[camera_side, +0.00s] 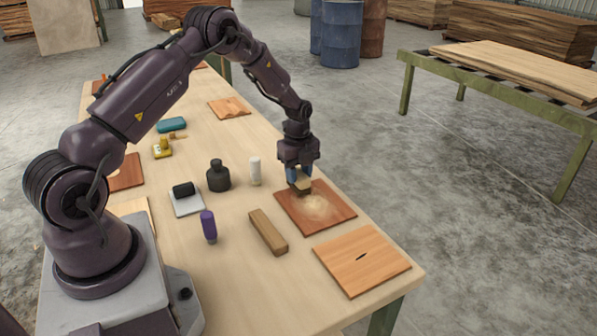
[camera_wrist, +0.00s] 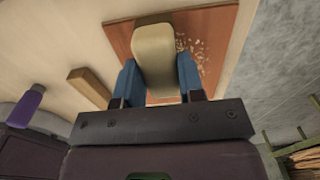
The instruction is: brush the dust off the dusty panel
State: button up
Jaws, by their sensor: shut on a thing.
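The dusty panel (camera_side: 335,217) is a reddish-brown square board lying flat near the table's right edge. A pale patch of dust (camera_side: 316,205) lies around its middle; in the wrist view pale flecks (camera_wrist: 201,52) show beside the brush. My gripper (camera_side: 299,176) has blue fingers and is shut on a brush (camera_side: 301,184) with a pale wooden body. The brush is over the panel's far-left part, at or just above its surface; I cannot tell whether it touches.
An orange-brown panel with a dark slot (camera_side: 345,273) lies nearer the front. A wooden block (camera_side: 267,232), purple-capped bottle (camera_side: 208,226), white tube (camera_side: 255,171) and black bottle (camera_side: 218,177) stand or lie to the left. The table's right edge is close to the panel.

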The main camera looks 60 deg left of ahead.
jog(key=shift+f, duration=0.6)
dwell(0.5)
